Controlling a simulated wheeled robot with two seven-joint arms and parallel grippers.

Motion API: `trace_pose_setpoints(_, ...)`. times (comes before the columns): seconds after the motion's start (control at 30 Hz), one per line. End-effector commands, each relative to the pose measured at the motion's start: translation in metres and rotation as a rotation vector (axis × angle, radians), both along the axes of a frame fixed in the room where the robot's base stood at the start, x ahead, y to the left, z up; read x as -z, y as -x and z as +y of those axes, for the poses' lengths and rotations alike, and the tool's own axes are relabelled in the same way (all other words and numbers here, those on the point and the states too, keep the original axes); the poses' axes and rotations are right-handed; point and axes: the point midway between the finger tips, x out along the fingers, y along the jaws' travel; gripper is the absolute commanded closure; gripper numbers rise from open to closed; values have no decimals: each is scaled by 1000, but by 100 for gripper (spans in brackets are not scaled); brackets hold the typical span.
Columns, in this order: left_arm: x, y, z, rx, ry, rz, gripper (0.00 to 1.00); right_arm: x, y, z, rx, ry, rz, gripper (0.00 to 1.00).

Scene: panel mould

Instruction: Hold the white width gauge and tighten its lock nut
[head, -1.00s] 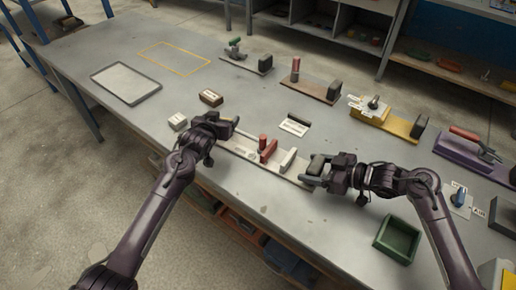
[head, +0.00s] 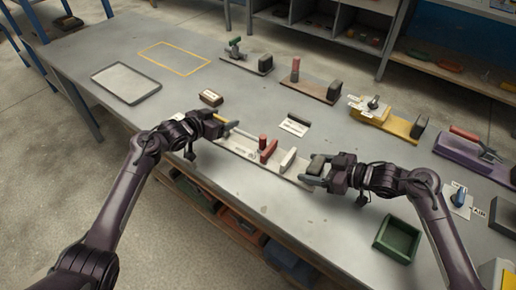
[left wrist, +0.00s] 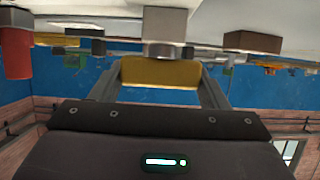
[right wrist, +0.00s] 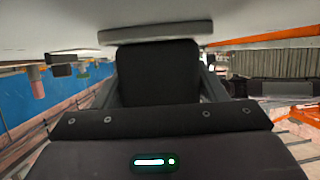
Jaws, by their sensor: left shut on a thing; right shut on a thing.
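The white width gauge (head: 238,147) lies along the front edge of the table, with a red lever (head: 268,151), a small red-topped post (head: 262,141) and a white upright block (head: 288,160) on it. My right gripper (head: 317,170) is shut on the dark grip at the gauge's right end; this dark block (right wrist: 158,72) fills the jaws in the right wrist view. My left gripper (head: 225,124) is shut on a yellow piece (left wrist: 160,72), apparently a tool handle, near the gauge's left end. I cannot clearly make out the lock nut.
Other fixtures stand further back, including a yellow one (head: 395,122) and a purple one (head: 465,153). A green bin (head: 397,240) is at front right. The table's left part is mostly clear.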

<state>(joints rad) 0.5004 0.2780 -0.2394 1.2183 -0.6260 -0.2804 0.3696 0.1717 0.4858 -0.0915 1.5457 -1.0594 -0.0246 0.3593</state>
Motion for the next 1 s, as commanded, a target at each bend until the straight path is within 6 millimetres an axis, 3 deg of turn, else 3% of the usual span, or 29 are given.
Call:
trace_pose_setpoints(0.3,0,-2,1,251,-5,2,54,0,1,1,-4,1,0,71)
trace_pose_setpoints(0.57,2,-1,-2,376,-3,4,54,0,1,1,-7,1,0,71)
trace_pose_setpoints(0.87,7,6,-20,508,17,12,53,0,2,3,-10,-2,-1,71)
trace_pose_setpoints(1.0,8,7,-18,538,16,14,53,-1,2,4,-9,-5,-2,72)
